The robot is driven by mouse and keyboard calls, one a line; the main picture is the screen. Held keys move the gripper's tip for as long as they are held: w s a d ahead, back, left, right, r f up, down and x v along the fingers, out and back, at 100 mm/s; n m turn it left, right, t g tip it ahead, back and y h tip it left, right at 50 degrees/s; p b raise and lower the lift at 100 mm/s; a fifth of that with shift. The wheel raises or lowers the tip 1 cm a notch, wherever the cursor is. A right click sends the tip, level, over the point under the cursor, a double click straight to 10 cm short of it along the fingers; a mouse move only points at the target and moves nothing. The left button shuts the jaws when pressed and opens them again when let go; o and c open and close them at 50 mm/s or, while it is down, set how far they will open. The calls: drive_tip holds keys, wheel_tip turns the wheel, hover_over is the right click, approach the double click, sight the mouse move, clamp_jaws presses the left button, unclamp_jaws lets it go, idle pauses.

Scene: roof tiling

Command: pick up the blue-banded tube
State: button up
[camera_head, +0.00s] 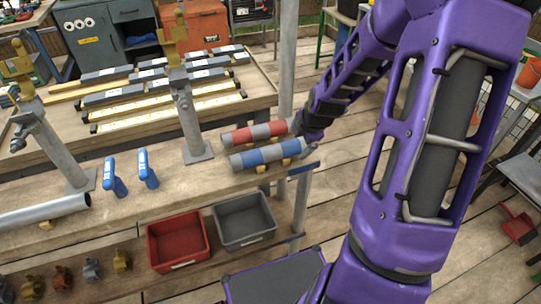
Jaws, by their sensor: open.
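The blue-banded tube (266,153) is grey with blue bands. It lies sideways near the front right corner of the wooden workbench, on small wooden supports. A similar red-banded tube (256,133) lies just behind it, roughly parallel. My gripper (299,127) is at the right ends of the two tubes, at the lower end of my purple arm. It is open, but its fingers are small and partly hidden by the arm, so I cannot tell whether it touches either tube.
A grey upright post (191,125) on a base plate stands left of the tubes. Two blue tools (148,170) stand farther left. Slatted roof pieces (165,105) lie behind. A red bin (178,241) and a grey bin (244,220) sit below the bench front.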

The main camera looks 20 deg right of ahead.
sight(296, 144)
drive_tip(key=x, duration=0.4)
drive_tip(key=shift+w+b, duration=0.1)
drive_tip(key=shift+b, duration=0.3)
clamp_jaws()
